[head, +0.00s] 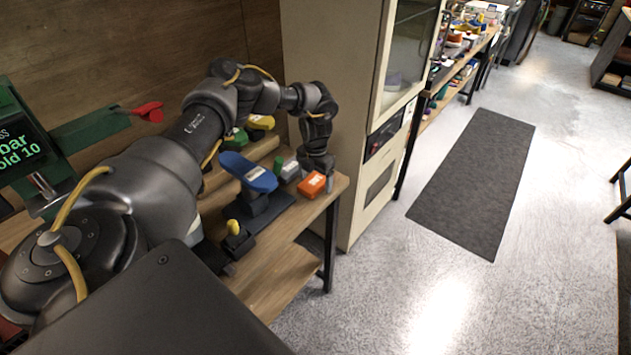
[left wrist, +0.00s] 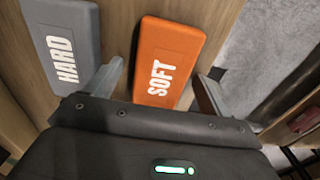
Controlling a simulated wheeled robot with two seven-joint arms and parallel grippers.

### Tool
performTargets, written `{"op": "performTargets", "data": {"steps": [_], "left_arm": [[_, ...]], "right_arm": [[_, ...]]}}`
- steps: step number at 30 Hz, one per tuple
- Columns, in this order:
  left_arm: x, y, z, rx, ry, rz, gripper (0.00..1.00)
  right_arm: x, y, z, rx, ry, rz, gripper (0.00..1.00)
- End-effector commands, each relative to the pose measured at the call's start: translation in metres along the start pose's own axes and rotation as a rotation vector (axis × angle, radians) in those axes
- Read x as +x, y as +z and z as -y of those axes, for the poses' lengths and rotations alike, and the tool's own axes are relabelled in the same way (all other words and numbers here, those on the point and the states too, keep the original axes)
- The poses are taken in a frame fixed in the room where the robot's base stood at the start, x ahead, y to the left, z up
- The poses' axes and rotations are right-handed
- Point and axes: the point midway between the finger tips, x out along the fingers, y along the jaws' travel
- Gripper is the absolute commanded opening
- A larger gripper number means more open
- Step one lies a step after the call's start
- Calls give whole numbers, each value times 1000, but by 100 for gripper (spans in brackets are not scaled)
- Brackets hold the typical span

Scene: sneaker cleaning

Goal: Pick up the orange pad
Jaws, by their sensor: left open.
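The orange pad (head: 311,185) lies near the right front corner of the wooden bench in the head view. In the left wrist view the orange pad (left wrist: 166,62) is marked SOFT. My left gripper (head: 322,173) is above the orange pad, its fingers pointing down. In the left wrist view the left gripper (left wrist: 160,82) is open, with one finger on each side of the pad's near end. I cannot tell whether the fingers touch it. My right gripper is not in view.
A grey pad marked HARD (left wrist: 66,48) lies left of the orange one; it also shows in the head view (head: 290,170). A blue sole-shaped stand (head: 248,172) is further left. A tall cream cabinet (head: 335,90) stands behind the bench. Open floor lies to the right.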

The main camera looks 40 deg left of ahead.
Motion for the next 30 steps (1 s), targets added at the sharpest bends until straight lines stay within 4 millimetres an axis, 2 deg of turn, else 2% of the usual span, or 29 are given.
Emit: {"op": "performTargets", "data": {"steps": [5,16,25,30], "left_arm": [[0,0,0,0,0,0,80],[0,0,0,0,0,0,32],[-2,1,0,0,0,2,31],[-14,1,0,1,-1,4,31]], "right_arm": [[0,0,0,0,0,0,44],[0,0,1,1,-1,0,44],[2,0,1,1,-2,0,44],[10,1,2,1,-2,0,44]]}}
